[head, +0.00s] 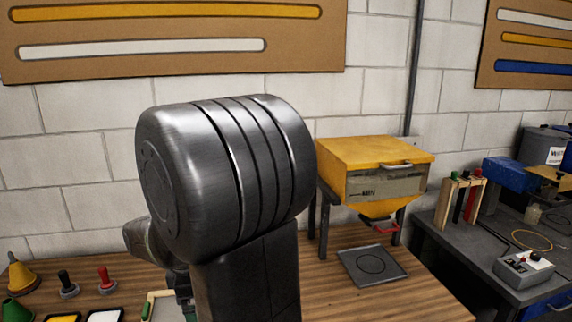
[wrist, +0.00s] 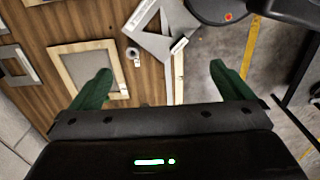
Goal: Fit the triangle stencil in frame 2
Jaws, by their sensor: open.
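In the wrist view my gripper (wrist: 160,66) has its two green fingers wide apart with nothing between them. A flat grey plate with slanted edges (wrist: 158,42), which looks like the triangle stencil, lies beyond the fingertips near the table edge. Its top is cut off by the picture. A pale wooden frame (wrist: 112,70) with a grey inside lies on the wooden table, partly behind the left finger. I cannot read a number on it. In the head view my arm hides most of my gripper; a frame corner (head: 152,297) shows at the bottom.
Grey pieces (wrist: 18,66) lie at the left. Bare floor (wrist: 215,45) lies past the table edge. In the head view a yellow hopper (head: 365,157) stands above a dark square plate (head: 373,266). Cones (head: 20,278) stand at left.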

